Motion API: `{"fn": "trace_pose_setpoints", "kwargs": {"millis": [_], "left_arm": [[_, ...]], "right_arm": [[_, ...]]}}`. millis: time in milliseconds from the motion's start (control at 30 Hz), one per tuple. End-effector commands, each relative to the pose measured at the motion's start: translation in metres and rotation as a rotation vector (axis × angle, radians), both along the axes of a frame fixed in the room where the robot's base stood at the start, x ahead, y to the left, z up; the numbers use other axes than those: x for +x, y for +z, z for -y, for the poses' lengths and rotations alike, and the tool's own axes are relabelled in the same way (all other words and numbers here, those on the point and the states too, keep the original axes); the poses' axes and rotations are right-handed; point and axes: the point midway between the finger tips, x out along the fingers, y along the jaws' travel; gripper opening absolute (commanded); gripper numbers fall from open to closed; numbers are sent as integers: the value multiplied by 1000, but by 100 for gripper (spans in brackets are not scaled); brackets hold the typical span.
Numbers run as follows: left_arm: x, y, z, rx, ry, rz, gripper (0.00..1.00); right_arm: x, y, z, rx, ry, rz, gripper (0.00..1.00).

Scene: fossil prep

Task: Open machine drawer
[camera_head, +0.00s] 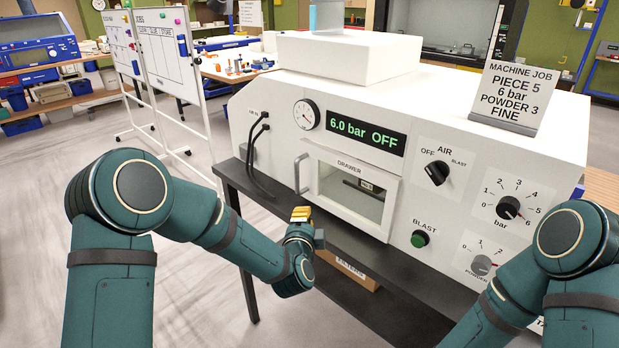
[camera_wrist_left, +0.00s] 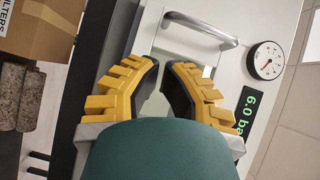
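The white machine (camera_head: 420,105) stands on a dark table. Its drawer (camera_head: 390,218), labelled DRAWER, has a windowed front and looks shut. A metal bar handle (camera_head: 300,174) is upright at the drawer's left edge; it also shows in the left wrist view (camera_wrist_left: 203,29). My left gripper (camera_head: 301,214) is below the handle and apart from it. In the left wrist view its yellow-backed fingers (camera_wrist_left: 162,66) are apart with nothing between them, and the handle lies beyond the tips. My right arm (camera_head: 560,255) is at the lower right; its gripper is out of view.
Black hoses (camera_head: 251,160) hang left of the drawer. The display (camera_head: 366,131) reads 6.0 bar OFF, beside a gauge (camera_head: 306,115). Knobs and a green BLAST button (camera_head: 420,239) are on the right. A FILTERS box (camera_head: 345,270) sits below.

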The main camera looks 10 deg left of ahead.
Motion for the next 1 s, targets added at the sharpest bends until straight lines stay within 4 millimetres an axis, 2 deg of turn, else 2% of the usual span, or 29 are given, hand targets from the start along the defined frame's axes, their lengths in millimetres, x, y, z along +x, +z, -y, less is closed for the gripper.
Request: {"fn": "trace_pose_setpoints", "kwargs": {"millis": [33, 100, 200, 367, 800, 1000], "left_arm": [[4, 14, -1, 46, 13, 31, 0], [7, 25, -2, 101, 31, 60, 0], [10, 33, -4, 143, 44, 82, 0], [23, 34, -5, 152, 49, 86, 0], [92, 33, -10, 149, 47, 84, 0], [106, 33, -11, 149, 46, 83, 0]], "right_arm": [[0, 3, 0, 0, 0, 1, 0], [1, 4, 0, 0, -2, 2, 0], [1, 4, 0, 0, -2, 2, 0], [1, 5, 0, 0, -2, 3, 0], [2, 6, 0, -1, -3, 4, 0], [2, 7, 0, -1, -3, 4, 0]]}}
